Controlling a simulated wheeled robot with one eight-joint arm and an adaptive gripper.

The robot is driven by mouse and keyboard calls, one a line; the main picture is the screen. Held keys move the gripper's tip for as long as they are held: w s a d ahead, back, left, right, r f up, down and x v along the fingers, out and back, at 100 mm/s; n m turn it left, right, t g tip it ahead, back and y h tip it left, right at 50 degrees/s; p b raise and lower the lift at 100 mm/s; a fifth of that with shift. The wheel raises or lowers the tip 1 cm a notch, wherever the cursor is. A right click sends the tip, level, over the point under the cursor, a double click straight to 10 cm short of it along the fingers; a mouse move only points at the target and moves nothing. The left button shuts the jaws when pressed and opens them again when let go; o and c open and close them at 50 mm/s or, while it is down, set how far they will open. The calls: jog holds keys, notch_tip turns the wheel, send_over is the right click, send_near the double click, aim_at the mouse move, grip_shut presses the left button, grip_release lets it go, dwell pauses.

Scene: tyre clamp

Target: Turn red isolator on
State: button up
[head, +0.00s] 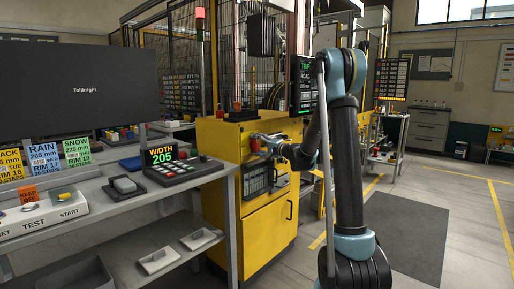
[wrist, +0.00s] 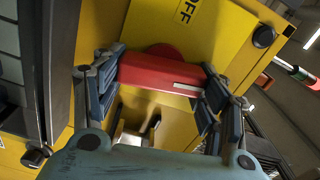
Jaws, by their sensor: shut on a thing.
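The red isolator handle (wrist: 150,74) is a red bar with a white mark near its right end, on a round red base (wrist: 166,50) on a yellow panel (wrist: 130,25). It lies crosswise, slightly tilted, in the wrist view. A yellow plate reading OFF (wrist: 186,10) is above it. My gripper (wrist: 160,88) is shut on the handle, one finger at each end. In the head view my gripper (head: 260,143) is against the yellow cabinet's front (head: 226,165); the handle is mostly hidden there.
A grey bench (head: 205,172) with a WIDTH 205 display (head: 162,155) stands left of the cabinet. Black knobs (wrist: 264,36) stick out near my gripper. A fenced machine stands behind the cabinet. The floor at right has open room around a dark mat (head: 415,235).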

jog(key=shift+w+d+f+m, duration=0.1)
jog(key=shift+w+d+m, duration=0.1)
jog(key=shift+m, duration=0.7)
jog(key=o, duration=1)
jog(key=shift+f, duration=0.1)
jog(key=shift+o, duration=0.4)
jog(key=shift+s+a, duration=0.1)
jog(key=v, duration=1.2)
